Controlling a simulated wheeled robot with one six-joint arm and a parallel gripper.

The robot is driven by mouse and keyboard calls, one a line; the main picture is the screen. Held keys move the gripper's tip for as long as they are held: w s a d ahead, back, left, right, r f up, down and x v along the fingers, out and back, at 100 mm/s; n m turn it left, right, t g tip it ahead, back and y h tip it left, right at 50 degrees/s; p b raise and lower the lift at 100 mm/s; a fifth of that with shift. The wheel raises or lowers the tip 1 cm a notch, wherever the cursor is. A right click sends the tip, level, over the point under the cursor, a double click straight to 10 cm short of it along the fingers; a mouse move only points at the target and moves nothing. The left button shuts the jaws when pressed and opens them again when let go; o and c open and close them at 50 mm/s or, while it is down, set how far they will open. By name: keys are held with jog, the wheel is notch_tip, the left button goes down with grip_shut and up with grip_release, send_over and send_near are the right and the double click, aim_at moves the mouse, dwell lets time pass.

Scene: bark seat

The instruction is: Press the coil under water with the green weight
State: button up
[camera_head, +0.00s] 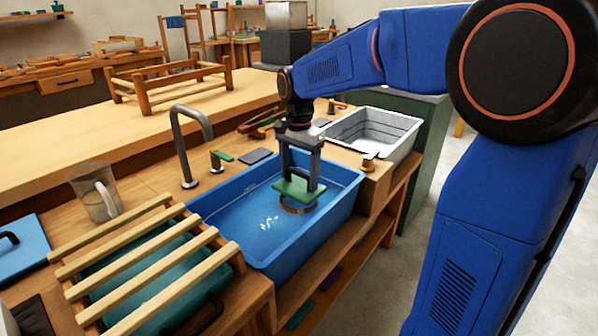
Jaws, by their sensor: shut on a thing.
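My gripper (300,173) points down over the blue basin and is shut on the green weight (292,191), by its dark upright handle. The green weight is a flat green block. Just below it is the coil (299,208), a brown ring, mostly hidden under the weight. I cannot tell whether the weight touches the coil. The blue basin (346,192) holds water (240,222), with bright glints on its surface. The coil is in the right part of the basin.
A slatted wooden rack (150,262) lies over a teal tub (135,285) at the left. A tap (186,150) and a clear jug (96,192) stand behind. A white-grey tub (375,130) stands at the right. A stool frame (170,80) stands on the back bench.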

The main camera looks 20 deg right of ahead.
jog(key=shift+f, duration=4.8)
jog(key=o, duration=1.8)
jog(key=shift+r, duration=0.1)
jog(key=shift+r, duration=8.45)
